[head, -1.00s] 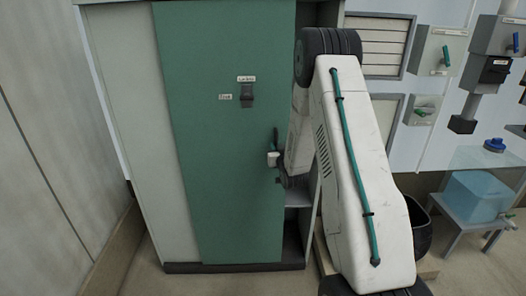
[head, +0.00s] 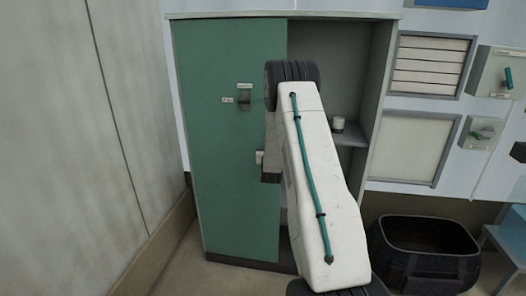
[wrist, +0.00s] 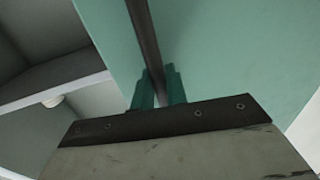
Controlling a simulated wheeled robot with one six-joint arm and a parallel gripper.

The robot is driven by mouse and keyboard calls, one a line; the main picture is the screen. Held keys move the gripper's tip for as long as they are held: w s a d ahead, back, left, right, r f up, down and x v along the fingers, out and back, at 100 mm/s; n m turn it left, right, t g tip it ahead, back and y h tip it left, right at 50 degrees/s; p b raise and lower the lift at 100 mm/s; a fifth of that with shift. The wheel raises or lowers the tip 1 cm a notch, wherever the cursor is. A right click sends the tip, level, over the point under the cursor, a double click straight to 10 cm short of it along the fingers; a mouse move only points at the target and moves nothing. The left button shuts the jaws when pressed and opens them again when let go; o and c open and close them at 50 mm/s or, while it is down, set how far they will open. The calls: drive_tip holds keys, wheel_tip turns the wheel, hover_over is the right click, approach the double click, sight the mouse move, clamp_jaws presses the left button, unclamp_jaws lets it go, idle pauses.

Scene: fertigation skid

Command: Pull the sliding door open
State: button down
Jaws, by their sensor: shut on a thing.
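The green sliding door (head: 225,130) covers the left part of the cabinet, with the right part standing open. In the wrist view the door (wrist: 230,60) fills the right side. A dark upright bar handle (wrist: 146,35) runs along it. My gripper (wrist: 157,92) has its two teal fingers either side of the handle, shut on it. In the head view my arm hides most of the gripper and the handle. A dark latch-like fitting (head: 244,98) with small labels sits on the door's upper part.
Inside the open part, a small white cup-like thing (head: 338,123) stands on a shelf (head: 352,138). A black bin (head: 425,245) stands on the floor at the right. A plain wall (head: 125,120) is close on the left.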

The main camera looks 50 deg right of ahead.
drive_tip(key=shift+w+d+r, duration=0.1)
drive_tip(key=shift+r, duration=0.1)
drive_tip(key=c, duration=1.5)
unclamp_jaws()
drive_tip(key=shift+d+f, duration=0.1)
drive_tip(key=shift+a, duration=0.2)
drive_tip(key=v, duration=0.7)
drive_tip(key=shift+s+a, duration=0.2)
drive_tip(key=shift+s, duration=0.05)
